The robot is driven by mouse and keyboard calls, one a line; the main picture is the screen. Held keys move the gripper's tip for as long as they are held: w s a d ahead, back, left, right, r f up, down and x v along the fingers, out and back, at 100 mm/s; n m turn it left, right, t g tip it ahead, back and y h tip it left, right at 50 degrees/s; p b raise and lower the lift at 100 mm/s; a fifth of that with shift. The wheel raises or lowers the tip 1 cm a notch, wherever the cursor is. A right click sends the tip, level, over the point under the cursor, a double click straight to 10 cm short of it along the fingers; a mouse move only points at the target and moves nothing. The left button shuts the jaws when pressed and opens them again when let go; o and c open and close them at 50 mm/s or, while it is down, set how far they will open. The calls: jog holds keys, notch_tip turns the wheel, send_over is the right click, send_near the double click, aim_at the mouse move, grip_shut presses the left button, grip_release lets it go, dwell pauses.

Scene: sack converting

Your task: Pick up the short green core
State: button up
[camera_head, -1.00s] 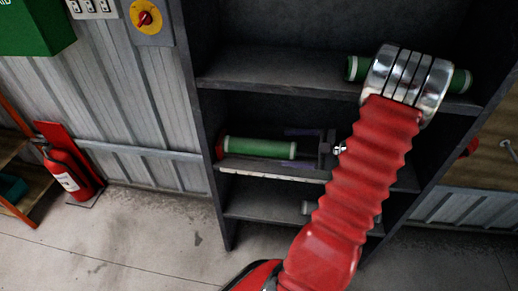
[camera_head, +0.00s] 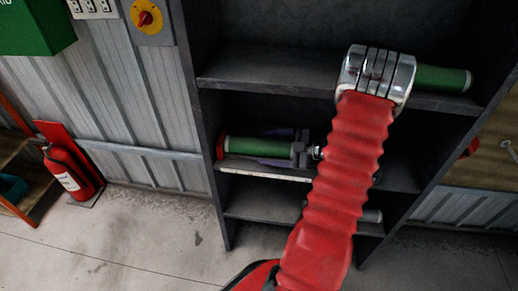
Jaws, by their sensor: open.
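A green core (camera_head: 250,147) with pale bands lies sideways on the middle shelf. Another green core (camera_head: 443,79) lies on the shelf above, partly hidden behind the metal rings of my arm; it looks longer than the middle one. My gripper (camera_head: 270,147) is open at the right part of the middle core. One dark purple finger shows above the core and one below it, overlapping its length in the picture. I cannot tell whether either finger touches it. The core's right end is partly hidden by my gripper.
The dark shelf unit (camera_head: 205,120) has upright side walls close around the cores. A pale shelf edge (camera_head: 265,174) runs under the middle core. A grey roll end (camera_head: 371,215) shows on the lower shelf. A fire extinguisher (camera_head: 70,172) stands left, with clear floor between.

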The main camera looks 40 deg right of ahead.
aim_at(264, 147)
jog(key=shift+x, duration=2.6)
jog(key=shift+r, duration=0.15)
jog(key=shift+c, duration=0.7)
jog(key=c, duration=1.4)
